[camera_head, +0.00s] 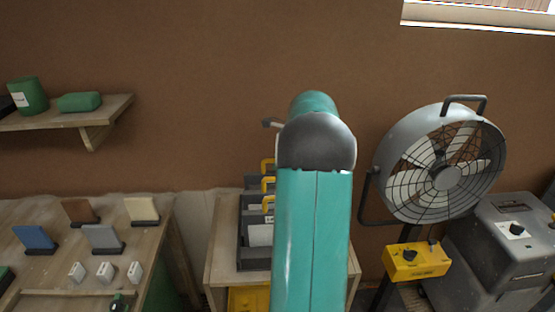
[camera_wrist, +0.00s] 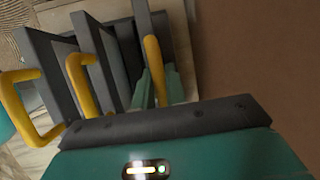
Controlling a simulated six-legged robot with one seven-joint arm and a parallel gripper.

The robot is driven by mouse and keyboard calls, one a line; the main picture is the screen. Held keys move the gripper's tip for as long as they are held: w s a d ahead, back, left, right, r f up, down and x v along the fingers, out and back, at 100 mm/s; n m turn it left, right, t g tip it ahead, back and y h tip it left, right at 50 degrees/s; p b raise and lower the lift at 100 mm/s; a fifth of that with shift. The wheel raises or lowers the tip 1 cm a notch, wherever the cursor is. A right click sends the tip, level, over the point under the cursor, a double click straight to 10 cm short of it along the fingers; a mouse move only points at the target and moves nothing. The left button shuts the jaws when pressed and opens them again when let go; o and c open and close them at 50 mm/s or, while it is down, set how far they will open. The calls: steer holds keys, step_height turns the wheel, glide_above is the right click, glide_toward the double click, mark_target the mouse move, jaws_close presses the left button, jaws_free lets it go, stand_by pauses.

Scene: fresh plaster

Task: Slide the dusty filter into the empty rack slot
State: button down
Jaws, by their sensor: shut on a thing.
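The grey rack (camera_head: 252,258) stands on a wooden stand in the head view, partly behind my arm. Yellow filter handles (camera_head: 267,184) rise in a row from it. In the wrist view my gripper (camera_wrist: 157,92) is shut on the yellow handle (camera_wrist: 153,58) of a dark grey filter (camera_wrist: 143,32). This filter stands at the right end of the row, beside two other filters with yellow handles (camera_wrist: 82,84). How deep it sits in a slot, and any dust on it, I cannot tell. My gripper is hidden by my arm in the head view.
A caged fan (camera_head: 446,178) and a yellow control box (camera_head: 416,260) stand right of the rack. A wooden table (camera_head: 50,268) with small coloured panels is at left. A shelf (camera_head: 105,108) is above it. A brown wall (camera_wrist: 258,50) is close behind.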

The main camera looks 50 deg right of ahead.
steer(key=shift+f, duration=0.25)
steer(key=c, duration=1.3)
jaws_free()
steer(key=shift+c, duration=0.2)
steer(key=v, duration=1.3)
steer(key=shift+s+r, duration=0.2)
steer(key=shift+r, duration=0.15)
